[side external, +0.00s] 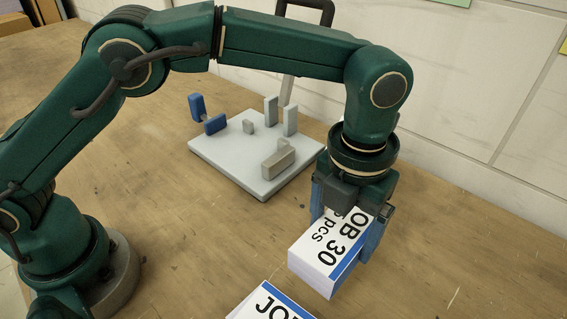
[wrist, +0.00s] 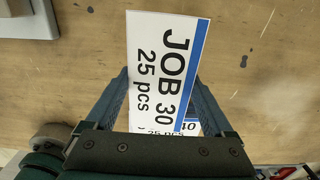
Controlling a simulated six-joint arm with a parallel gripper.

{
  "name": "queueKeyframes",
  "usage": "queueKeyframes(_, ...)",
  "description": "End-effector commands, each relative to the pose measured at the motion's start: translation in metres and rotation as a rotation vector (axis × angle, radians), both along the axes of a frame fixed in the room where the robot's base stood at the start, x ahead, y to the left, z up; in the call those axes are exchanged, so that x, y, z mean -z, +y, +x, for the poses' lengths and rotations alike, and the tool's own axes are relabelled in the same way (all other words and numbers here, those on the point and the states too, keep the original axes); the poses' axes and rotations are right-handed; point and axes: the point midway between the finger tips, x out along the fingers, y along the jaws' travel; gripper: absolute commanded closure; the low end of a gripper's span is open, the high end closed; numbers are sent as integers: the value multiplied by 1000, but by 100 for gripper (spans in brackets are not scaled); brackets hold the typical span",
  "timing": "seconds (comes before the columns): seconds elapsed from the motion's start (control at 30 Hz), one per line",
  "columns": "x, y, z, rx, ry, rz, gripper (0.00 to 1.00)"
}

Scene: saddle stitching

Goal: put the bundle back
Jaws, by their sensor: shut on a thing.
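My gripper (side external: 345,222) is shut on a white bundle (side external: 318,262) with a blue stripe, marked "JOB 30, 25 pcs". The blue fingers are on its two sides. The bundle also fills the middle of the wrist view (wrist: 160,60), between the fingers. A second white bundle (side external: 262,311) with a blue stripe lies on the table at the bottom edge of the side view, mostly cut off. I cannot tell how far the held bundle is above the table.
A light grey fixture plate (side external: 222,158) with blue and grey upright blocks stands behind and left of my gripper. Its corner shows at the wrist view's top left (wrist: 35,30). The wooden table (side external: 450,250) is clear to the right. A pale wall (side external: 500,100) stands behind.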

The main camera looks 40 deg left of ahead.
Motion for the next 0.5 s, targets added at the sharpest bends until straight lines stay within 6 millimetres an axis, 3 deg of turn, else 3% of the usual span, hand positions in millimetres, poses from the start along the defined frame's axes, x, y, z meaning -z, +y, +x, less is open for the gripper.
queueKeyframes(0.17, 11, -19, -5, 1, -1, -1, 100)
queueKeyframes(0.5, 47, -20, -5, -2, 2, 1, 100)
